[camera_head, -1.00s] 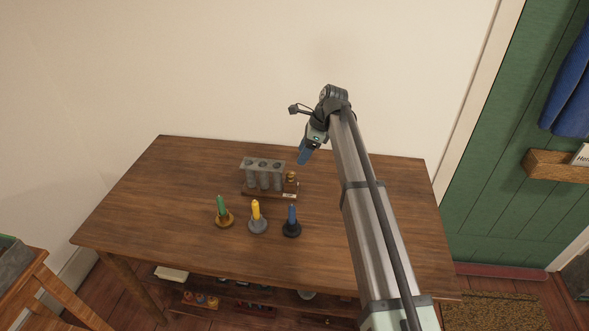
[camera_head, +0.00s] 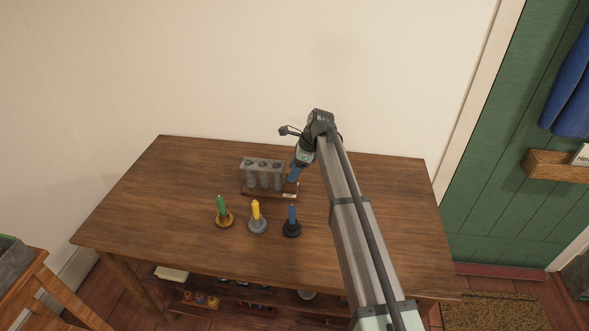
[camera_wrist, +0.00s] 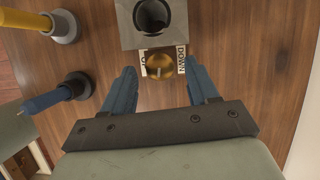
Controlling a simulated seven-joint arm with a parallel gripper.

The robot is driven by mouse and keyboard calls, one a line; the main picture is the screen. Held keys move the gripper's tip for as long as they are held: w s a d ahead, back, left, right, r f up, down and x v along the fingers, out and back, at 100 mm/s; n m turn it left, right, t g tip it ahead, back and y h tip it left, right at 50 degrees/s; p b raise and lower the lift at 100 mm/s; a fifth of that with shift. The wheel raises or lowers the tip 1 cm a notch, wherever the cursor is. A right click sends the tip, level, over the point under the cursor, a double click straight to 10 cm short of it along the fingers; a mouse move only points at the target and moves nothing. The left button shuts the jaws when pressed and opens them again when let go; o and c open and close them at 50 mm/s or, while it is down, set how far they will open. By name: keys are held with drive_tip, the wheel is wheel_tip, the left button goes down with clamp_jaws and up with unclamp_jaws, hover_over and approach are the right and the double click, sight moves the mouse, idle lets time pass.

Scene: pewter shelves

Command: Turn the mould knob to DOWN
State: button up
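The candle mould (camera_head: 263,165) is a grey metal block with tubes on a wooden base on the table. Its brass knob (camera_wrist: 159,66) shows in the wrist view, just below the block's end (camera_wrist: 152,22). A label reading DOWN (camera_wrist: 181,60) lies to the knob's right, and a partly hidden label (camera_wrist: 143,59) lies to its left. My gripper (camera_wrist: 161,82) is open, with one blue finger on each side of the knob and clear gaps between. In the head view my gripper (camera_head: 293,180) is at the mould's right end and hides the knob.
A green candle (camera_head: 222,206), a yellow candle (camera_head: 256,211) and a blue candle (camera_head: 291,216) stand in holders in front of the mould. The wooden table (camera_head: 160,200) is bare to the left. A wall rises behind it.

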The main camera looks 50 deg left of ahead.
drive_tip(key=c, duration=1)
drive_tip(key=shift+a+n, duration=0.1)
drive_tip(key=shift+n, duration=0.2)
drive_tip(key=shift+w+a+n+g+h, duration=0.15)
drive_tip(key=shift+n+g+h, duration=0.3)
drive_tip(key=shift+n, duration=0.75)
drive_tip(key=shift+a+n+h, duration=0.1)
drive_tip(key=shift+n+h, duration=0.55)
drive_tip(key=shift+n, duration=0.85)
drive_tip(key=o, duration=1)
drive_tip(key=shift+o, duration=0.2)
